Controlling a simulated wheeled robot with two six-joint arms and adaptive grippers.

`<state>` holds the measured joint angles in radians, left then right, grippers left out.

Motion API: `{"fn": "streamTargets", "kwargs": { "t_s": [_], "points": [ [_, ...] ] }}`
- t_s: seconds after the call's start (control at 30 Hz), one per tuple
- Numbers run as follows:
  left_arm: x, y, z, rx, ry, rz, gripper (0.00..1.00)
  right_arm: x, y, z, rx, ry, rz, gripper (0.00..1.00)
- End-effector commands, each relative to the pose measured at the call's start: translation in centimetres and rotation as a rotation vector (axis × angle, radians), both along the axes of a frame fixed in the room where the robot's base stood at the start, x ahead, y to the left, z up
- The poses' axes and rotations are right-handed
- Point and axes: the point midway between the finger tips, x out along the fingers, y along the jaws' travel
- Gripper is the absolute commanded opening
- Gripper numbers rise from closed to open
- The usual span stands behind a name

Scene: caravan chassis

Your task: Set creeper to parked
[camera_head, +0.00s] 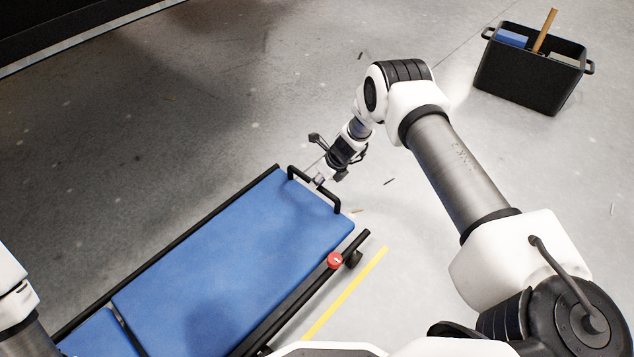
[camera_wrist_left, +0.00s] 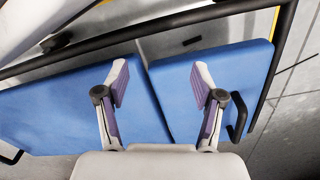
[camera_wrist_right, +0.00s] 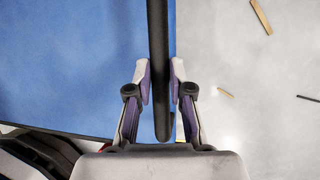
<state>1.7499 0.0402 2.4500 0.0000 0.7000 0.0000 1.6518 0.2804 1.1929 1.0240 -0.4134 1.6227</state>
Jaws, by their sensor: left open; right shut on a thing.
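The creeper (camera_head: 231,243) is a low board with blue pads in a black tube frame, lying at a slant on the floor. A black handle bar (camera_head: 327,198) stands at its far end, and a red knob (camera_head: 335,260) sits on its near side rail. My right gripper (camera_head: 318,180) is at that handle. In the right wrist view the bar (camera_wrist_right: 157,70) runs between the fingers (camera_wrist_right: 161,85), which are shut on it. In the left wrist view my left gripper (camera_wrist_left: 160,84) is open and empty above the blue pads (camera_wrist_left: 80,110); it is outside the head view.
A black bin (camera_head: 529,72) with a blue item and a wooden stick stands at the top right. A yellow floor line (camera_head: 345,293) runs beside the creeper's near side. A dark body (camera_head: 70,25) overhangs the top left. Small scraps lie on the grey floor.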

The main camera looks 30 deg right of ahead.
Motion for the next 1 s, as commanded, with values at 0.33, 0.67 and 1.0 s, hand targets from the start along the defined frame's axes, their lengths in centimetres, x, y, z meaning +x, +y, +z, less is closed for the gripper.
{"fn": "streamTargets", "kwargs": {
  "t_s": [0.33, 0.67, 1.0],
  "points": [
    [0.0, 0.0, 0.0, 0.0, 0.0, -0.001, 0.68, -0.4, 0.6, -0.2, 0.011, 0.011, 0.007, 0.38],
    [0.0, 0.0, 0.0, 0.0, 0.0, 0.0, 0.68, -0.2, 0.3, 0.0, 0.008, 0.006, 0.004, 0.45],
    [0.0, 0.0, 0.0, 0.0, 0.0, 0.0, 0.68, -2.1, -1.5, 6.2, 0.01, 0.004, 0.003, 0.45]
  ]
}}
